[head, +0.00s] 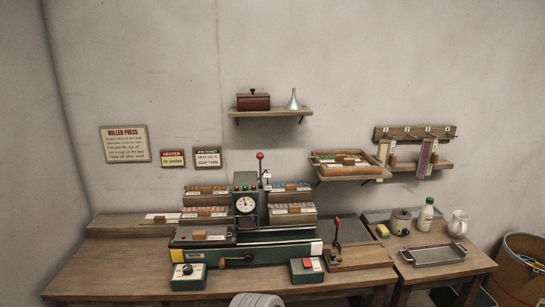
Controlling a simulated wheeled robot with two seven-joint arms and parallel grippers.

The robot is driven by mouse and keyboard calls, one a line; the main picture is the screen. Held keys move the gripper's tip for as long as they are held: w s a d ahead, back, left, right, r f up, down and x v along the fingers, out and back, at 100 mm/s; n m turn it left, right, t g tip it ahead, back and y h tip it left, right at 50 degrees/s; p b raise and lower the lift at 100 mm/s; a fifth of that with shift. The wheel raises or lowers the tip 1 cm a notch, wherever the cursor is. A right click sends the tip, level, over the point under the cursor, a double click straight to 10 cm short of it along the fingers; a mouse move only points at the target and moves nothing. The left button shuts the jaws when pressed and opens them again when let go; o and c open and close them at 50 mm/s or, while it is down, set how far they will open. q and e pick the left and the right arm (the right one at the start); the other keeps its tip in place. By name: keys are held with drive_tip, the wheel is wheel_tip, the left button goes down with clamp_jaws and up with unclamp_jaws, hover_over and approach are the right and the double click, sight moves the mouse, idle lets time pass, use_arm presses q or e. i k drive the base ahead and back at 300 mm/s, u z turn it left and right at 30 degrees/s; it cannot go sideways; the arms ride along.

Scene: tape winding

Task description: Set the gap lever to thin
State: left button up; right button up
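The green roller press (285,253) stands on the wooden bench, with a round white dial (245,204) on its upright housing. An upright lever with a red ball knob (260,156) rises just right of the housing. A second lever with a dark red handle (337,221) stands on a wooden base to the right. I cannot tell which of them is the gap lever, and its thin mark is too small to read. Neither of my grippers is in view.
Small control boxes (189,277) and (306,270) stand at the bench front. Sample racks (206,199) flank the dial. A metal tray (433,255), jar (401,222) and bottle (425,215) are at right. Shelves (271,112) hang above. Bare bench (100,270) shows at left.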

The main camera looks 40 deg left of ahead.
sight(260, 156)
drive_tip(key=u, duration=0.6)
drive_tip(key=i, duration=0.85)
drive_tip(key=u, duration=0.75)
